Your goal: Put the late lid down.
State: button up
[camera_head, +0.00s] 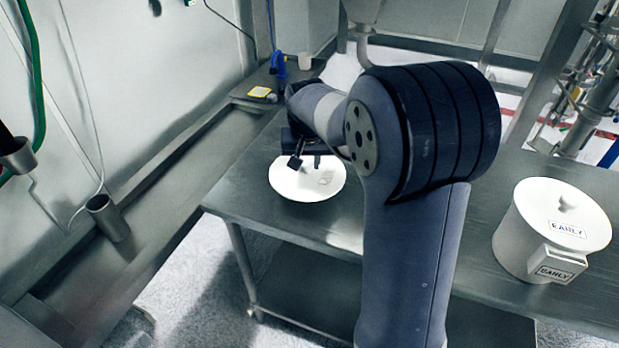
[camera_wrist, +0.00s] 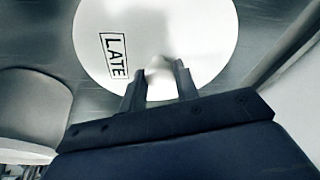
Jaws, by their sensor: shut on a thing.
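The late lid (camera_head: 300,186) is a white round disc at the left end of the steel table (camera_head: 240,212). In the wrist view the lid (camera_wrist: 200,40) bears the label "LATE", and its pale knob (camera_wrist: 158,72) is between my fingers. My gripper (camera_wrist: 160,82) is shut on that knob. In the head view my gripper (camera_head: 308,162) is above the lid, partly hidden by my arm. I cannot tell whether the lid touches the table or hangs just above it.
A white pot (camera_head: 525,235) with a lid, both labelled "EARLY", stands at the table's right. A blue tool (camera_head: 280,68), a small cup (camera_head: 305,61) and a yellow item (camera_head: 260,92) lie at the back left. A metal cup (camera_head: 107,217) is by the wall.

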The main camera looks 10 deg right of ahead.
aim_at(308, 175)
jog(key=shift+f, duration=2.75)
jog(key=shift+f, duration=0.25)
jog(key=o, duration=1)
jog(key=shift+r, duration=0.1)
jog(key=shift+c, duration=0.2)
jog(key=v, duration=1.2)
